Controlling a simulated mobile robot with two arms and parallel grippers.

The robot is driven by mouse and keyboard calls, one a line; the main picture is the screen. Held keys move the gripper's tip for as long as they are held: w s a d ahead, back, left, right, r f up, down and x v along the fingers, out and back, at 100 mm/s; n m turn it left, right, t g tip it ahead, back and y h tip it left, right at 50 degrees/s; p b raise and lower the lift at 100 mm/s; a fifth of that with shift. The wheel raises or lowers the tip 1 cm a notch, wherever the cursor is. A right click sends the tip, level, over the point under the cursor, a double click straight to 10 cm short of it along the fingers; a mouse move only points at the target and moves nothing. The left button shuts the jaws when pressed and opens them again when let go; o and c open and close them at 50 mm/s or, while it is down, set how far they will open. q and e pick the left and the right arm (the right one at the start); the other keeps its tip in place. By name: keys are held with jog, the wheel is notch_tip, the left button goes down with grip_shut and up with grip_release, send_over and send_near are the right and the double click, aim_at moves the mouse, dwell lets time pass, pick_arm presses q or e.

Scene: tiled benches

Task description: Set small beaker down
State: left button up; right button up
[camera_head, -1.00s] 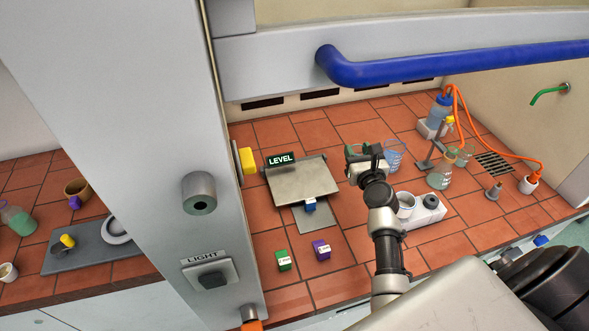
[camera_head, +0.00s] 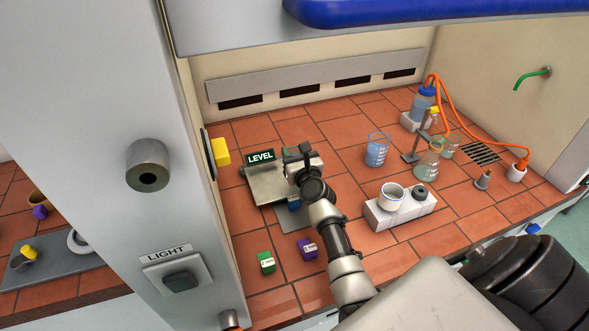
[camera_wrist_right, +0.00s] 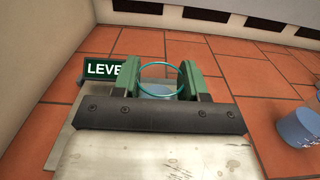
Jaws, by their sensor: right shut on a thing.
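My right gripper (camera_head: 303,151) is over the right part of a tilted metal plate (camera_head: 262,188) with a LEVEL sign (camera_head: 260,156) at its back. In the right wrist view, its green fingers (camera_wrist_right: 160,82) are shut on the small beaker (camera_wrist_right: 160,90), a clear glass with a teal rim. The beaker is upright, and its lower part is hidden by the gripper. Whether its base touches the plate cannot be seen. In the head view the gripper and arm hide the beaker. My left gripper is not in view.
A beaker of blue liquid (camera_head: 377,152) stands right of the gripper. A white block (camera_head: 400,210) holds a white cup (camera_head: 391,196). Green (camera_head: 266,262) and purple (camera_head: 307,249) boxes stand in front of the plate. Flasks and a tubed bottle (camera_head: 422,104) are farther right.

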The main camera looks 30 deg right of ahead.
notch_tip(320, 180, down, 4)
jog(key=b, duration=0.3)
jog(key=shift+f+b, duration=0.1)
jog(key=shift+b, duration=0.3)
jog(key=o, duration=0.5)
jog(key=shift+s, duration=0.1)
jog(key=o, duration=0.4)
jog(key=shift+o, duration=0.2)
